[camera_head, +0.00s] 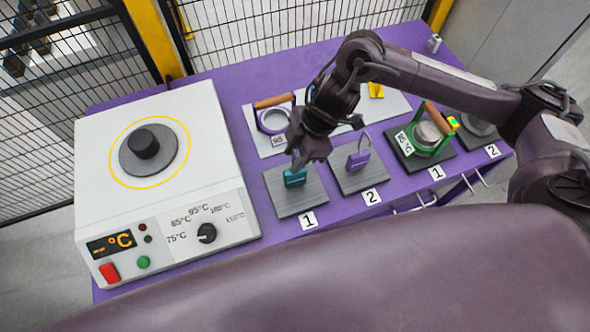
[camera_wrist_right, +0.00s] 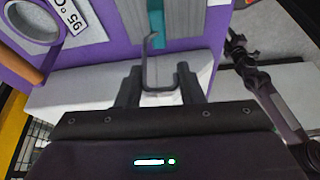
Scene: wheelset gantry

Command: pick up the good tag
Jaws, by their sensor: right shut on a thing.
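My right gripper (camera_head: 297,163) is over the grey plate marked 1 (camera_head: 302,205) and is shut at the teal tag (camera_head: 295,179). In the right wrist view, the fingers of this gripper (camera_wrist_right: 158,82) are on either side of a thin grey hook (camera_wrist_right: 149,60), with the tag's teal body (camera_wrist_right: 155,22) beyond it. I cannot tell whether the tag touches the plate. A purple tag (camera_head: 358,161) with a thin hook stands on the grey plate marked 2 (camera_head: 375,178). A dark arm, apparently my left, shows in the right wrist view (camera_wrist_right: 255,80); its gripper is too small to read.
A white heater (camera_head: 95,160) with a dial and buttons fills the table's left. A wooden-handled ring (camera_head: 273,118) lies behind the plates. A green wooden-handled piece (camera_head: 425,145) stands on a dark plate to the right. Mesh fencing (camera_head: 40,110) runs behind the purple table (camera_head: 235,80).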

